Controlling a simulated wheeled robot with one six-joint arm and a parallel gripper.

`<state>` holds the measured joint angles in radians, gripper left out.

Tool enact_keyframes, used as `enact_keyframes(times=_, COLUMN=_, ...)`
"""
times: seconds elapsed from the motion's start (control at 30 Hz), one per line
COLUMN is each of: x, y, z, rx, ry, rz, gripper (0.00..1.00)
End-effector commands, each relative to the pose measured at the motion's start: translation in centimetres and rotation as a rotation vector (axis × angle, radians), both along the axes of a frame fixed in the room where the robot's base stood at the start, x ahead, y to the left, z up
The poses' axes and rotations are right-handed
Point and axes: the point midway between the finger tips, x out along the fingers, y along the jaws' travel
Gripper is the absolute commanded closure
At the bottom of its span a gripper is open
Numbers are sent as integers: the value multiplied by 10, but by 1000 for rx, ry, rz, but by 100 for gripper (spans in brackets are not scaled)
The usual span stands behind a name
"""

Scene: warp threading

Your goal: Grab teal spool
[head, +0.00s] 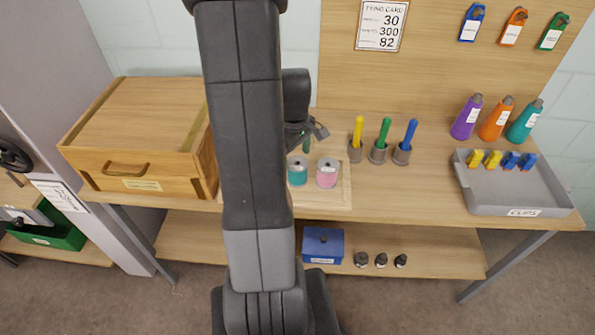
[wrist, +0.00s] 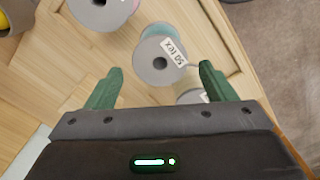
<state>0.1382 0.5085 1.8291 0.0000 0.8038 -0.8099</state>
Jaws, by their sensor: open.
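The teal spool (head: 298,174) stands on a light wooden tray at the middle of the table, just right of my arm. In the wrist view its pale round end (wrist: 152,72) faces the camera, with a white "50 tex" label and a teal edge behind. My gripper (wrist: 161,69) is open, its two green fingers on either side of this spool in the picture. No contact is visible. In the head view my gripper (head: 306,142) is partly hidden behind its own wrist, behind and above the spool.
A pink spool (head: 327,173) stands close to the right of the teal one. Another pale spool (wrist: 192,97) shows partly behind my gripper's body. Cups with yellow, green and blue tools (head: 380,142) stand further right. A wooden box (head: 140,140) is at left.

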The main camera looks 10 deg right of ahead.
Motion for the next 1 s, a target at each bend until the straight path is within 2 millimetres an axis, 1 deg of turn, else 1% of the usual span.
enact_keyframes(times=0.03, x=-1, y=0, z=-5, rx=0, ry=3, rz=0, gripper=23)
enact_keyframes(times=0.27, x=-2, y=-1, z=-19, rx=0, ry=3, rz=0, gripper=23)
enact_keyframes(times=0.5, x=-7, y=-3, z=-51, rx=0, ry=4, rz=0, gripper=23)
enact_keyframes(times=0.6, x=-6, y=-3, z=-59, rx=0, ry=1, rz=0, gripper=23)
enact_keyframes(times=0.7, x=-6, y=-3, z=-62, rx=0, ry=1, rz=0, gripper=23)
enact_keyframes(times=0.9, x=-6, y=-3, z=-63, rx=0, ry=0, rz=0, gripper=23)
enact_keyframes(times=0.93, x=-6, y=-3, z=-63, rx=0, ry=0, rz=0, gripper=25)
enact_keyframes(times=1.0, x=-6, y=-3, z=-63, rx=0, ry=0, rz=0, gripper=39)
